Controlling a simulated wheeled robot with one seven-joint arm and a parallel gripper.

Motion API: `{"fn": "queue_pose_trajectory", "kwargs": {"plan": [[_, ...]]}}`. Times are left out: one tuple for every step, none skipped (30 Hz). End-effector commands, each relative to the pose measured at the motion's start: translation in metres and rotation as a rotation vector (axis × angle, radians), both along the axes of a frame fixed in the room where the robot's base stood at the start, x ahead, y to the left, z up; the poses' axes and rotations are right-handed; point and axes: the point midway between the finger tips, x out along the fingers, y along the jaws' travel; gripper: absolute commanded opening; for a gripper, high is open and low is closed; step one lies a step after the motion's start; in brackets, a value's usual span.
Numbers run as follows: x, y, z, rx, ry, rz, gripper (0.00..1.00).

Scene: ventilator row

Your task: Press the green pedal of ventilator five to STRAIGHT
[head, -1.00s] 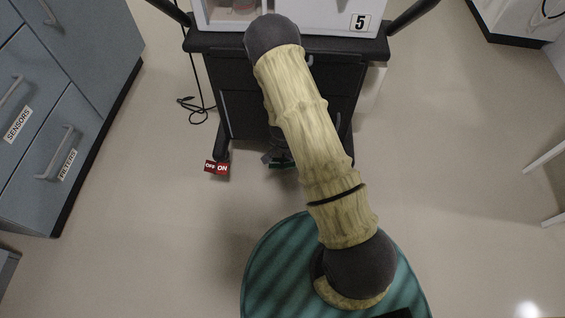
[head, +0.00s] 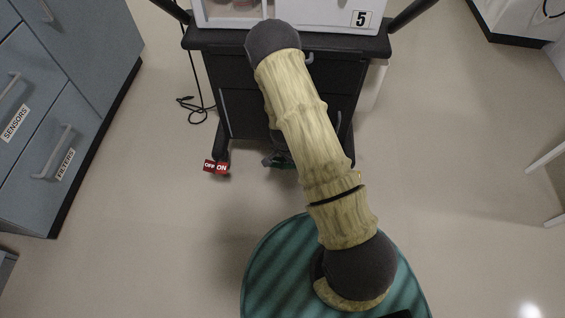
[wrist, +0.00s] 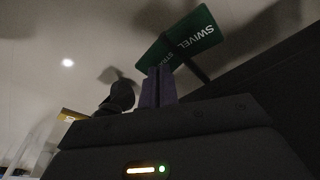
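The green pedal (wrist: 191,38) shows large in the wrist view, tilted, with the word SWIVEL readable and a second word starting STRA partly covered. My gripper (wrist: 158,88) is in front of the pedal's lower edge, its two fingers together with nothing seen between them. I cannot tell whether the fingertips touch the pedal. In the head view a small dark green part of the pedal (head: 286,164) shows low at the front of the cart, beside my arm, which hides the rest. Ventilator five (head: 310,14), white with a 5 label, stands on the black cart (head: 230,90).
A red OFF/ON pedal (head: 216,167) is at the cart's left front leg. A black cable (head: 196,110) lies on the floor left of the cart. Grey-blue drawers (head: 40,130) stand at the left. The floor at the right is largely clear.

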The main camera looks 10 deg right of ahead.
Motion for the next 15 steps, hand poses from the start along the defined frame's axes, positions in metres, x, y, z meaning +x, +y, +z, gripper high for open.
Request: {"fn": "queue_pose_trajectory", "kwargs": {"plan": [[-0.001,0.002,-0.003,0.003,0.002,0.002,0.00],[-0.001,0.002,-0.004,0.003,0.002,0.002,0.00],[-0.001,0.002,-0.005,0.003,0.002,0.002,0.00],[-0.001,0.002,-0.006,0.003,0.002,0.002,0.00],[-0.001,0.002,-0.006,0.003,0.002,0.002,0.00],[-0.001,0.002,-0.007,0.003,0.002,0.002,0.00],[-0.001,0.003,-0.008,0.003,0.002,0.003,0.00],[-0.001,0.003,-0.007,0.003,0.002,0.003,0.00],[-0.001,0.003,-0.006,0.003,0.002,0.003,0.00],[-0.001,0.003,-0.005,0.003,0.002,0.003,0.00],[-0.001,0.002,-0.003,0.003,0.002,0.003,0.00],[0.000,0.002,0.000,0.003,0.002,0.002,0.00],[0.000,0.002,0.003,0.003,0.002,0.002,0.00],[0.000,0.002,0.006,0.003,0.002,0.002,0.00],[0.000,0.002,0.010,0.003,0.002,0.002,0.00]]}}
